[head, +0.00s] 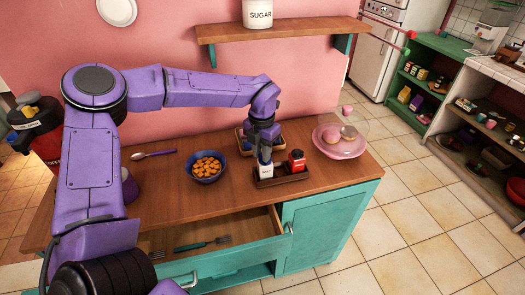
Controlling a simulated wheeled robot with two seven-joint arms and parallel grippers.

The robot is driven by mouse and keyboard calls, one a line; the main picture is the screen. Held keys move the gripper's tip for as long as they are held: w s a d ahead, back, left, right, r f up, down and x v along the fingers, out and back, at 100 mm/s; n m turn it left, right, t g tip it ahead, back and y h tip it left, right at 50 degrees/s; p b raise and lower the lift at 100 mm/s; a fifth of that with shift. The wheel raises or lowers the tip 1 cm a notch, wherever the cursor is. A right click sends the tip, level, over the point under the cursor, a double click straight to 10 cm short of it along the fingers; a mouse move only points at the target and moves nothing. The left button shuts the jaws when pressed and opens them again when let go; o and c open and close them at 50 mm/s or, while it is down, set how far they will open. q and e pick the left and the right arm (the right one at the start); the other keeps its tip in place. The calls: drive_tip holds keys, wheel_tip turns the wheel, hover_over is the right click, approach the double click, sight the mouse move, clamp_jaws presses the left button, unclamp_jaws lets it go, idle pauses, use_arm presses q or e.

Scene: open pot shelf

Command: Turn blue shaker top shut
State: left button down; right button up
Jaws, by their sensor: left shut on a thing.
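The blue shaker (265,170) has a white labelled body and stands upright in a small dark wooden tray (292,178) on the counter. My left gripper (264,155) comes down from above and is shut on the blue shaker's top. The fingers hide most of the top, so how far it is turned cannot be seen. A red shaker (297,161) with a dark top stands just to the right in the same tray. My right gripper is not in view.
A blue bowl of orange snacks (206,166) is left of the tray, and a spoon (153,154) lies farther left. A wooden shelf (290,28) hangs above. The drawer (225,251) below is open.

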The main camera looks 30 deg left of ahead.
use_arm(q)
drive_tip(key=c, duration=0.9)
unclamp_jaws()
wheel_tip(320, 180, up, 11)
drive_tip(key=shift+f+b, duration=0.2)
drive_tip(key=shift+b, duration=0.65)
